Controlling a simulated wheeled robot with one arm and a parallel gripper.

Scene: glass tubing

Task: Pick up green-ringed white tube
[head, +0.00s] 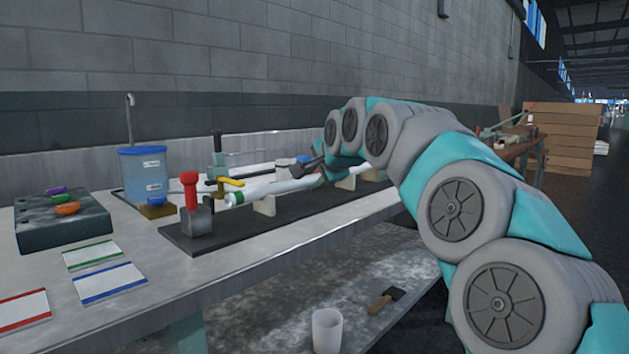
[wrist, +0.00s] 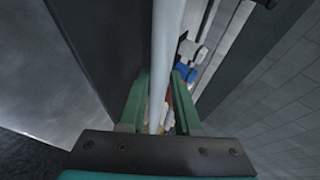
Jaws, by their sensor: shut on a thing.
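The white tube with a green ring (head: 272,189) lies lengthwise along the bench, with its green-ringed end (head: 236,198) toward the left. My gripper (head: 312,169) is at the right part of this tube, coming from above and the right. In the wrist view, the pale tube (wrist: 161,60) runs between the two green fingers of my gripper (wrist: 159,100), which are shut on it. The ring does not show clearly in the wrist view. I cannot tell whether the tube touches the white supports under it.
A white support block (head: 265,206) stands under the tube on a dark base plate (head: 232,237). A red-handled clamp (head: 190,190) and a yellow-handled fitting (head: 226,182) stand near the tube's left end. A blue container (head: 143,176) is behind left. Colour-bordered cards (head: 92,254) lie front left.

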